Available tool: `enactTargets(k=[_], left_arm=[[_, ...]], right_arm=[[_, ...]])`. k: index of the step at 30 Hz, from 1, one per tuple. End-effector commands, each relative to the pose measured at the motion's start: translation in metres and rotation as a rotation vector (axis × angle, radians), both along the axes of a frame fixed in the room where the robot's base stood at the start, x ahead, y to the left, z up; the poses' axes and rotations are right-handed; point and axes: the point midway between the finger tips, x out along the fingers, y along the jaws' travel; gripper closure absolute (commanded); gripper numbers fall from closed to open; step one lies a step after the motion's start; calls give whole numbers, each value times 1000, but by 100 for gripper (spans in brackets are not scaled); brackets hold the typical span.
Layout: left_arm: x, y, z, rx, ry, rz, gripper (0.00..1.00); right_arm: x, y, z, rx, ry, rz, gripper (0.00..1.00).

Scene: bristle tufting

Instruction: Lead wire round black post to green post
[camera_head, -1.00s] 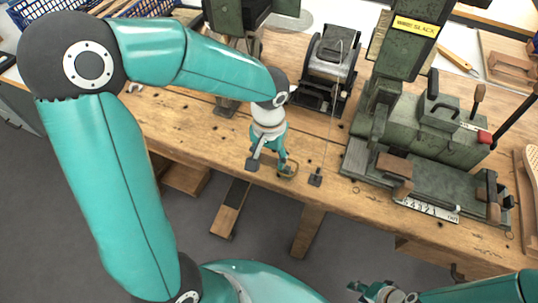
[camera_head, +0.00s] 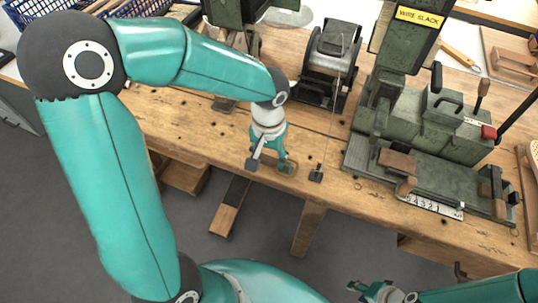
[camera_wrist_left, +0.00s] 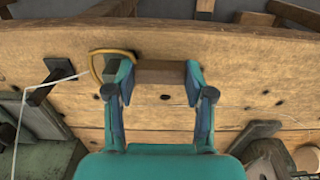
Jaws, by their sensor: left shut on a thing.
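My left gripper (camera_head: 270,166) is low over the front of the wooden bench. In the wrist view, it (camera_wrist_left: 158,78) is shut on a brown wooden piece (camera_wrist_left: 160,72) between its fingers. The pale wire (camera_head: 329,115) runs from the spool box to the black post, then towards the loop. My right gripper (camera_head: 383,294) is at the bottom edge, its jaws unclear.
A spool box (camera_head: 330,60) stands behind the black post. A green machine (camera_head: 435,135) with wooden handles and a yellow sign fills the bench to the right. A blue basket (camera_head: 50,10) is at the back left. The bench (camera_head: 190,130) left of the gripper is mostly clear.

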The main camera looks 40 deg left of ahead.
Motion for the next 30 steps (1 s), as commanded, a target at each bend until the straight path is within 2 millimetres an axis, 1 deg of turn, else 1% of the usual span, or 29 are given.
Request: enactTargets(k=[6,7,11,12,26,27,30], left_arm=[[0,0,-1,0,0,0,66],[0,0,0,0,0,0,42],[0,0,0,-1,0,0,20],[0,0,0,-1,-1,0,18],[0,-1,0,-2,-1,0,18],[0,-1,0,-2,-1,0,16],[0,-1,0,-2,-1,0,1]], right_arm=[[0,0,-1,0,0,0,60],[0,0,0,0,0,0,60],[0,0,0,0,0,0,60],[0,0,0,0,0,0,60],[0,0,0,0,0,0,60],[0,0,0,0,0,0,60],[0,0,0,0,0,0,60]])
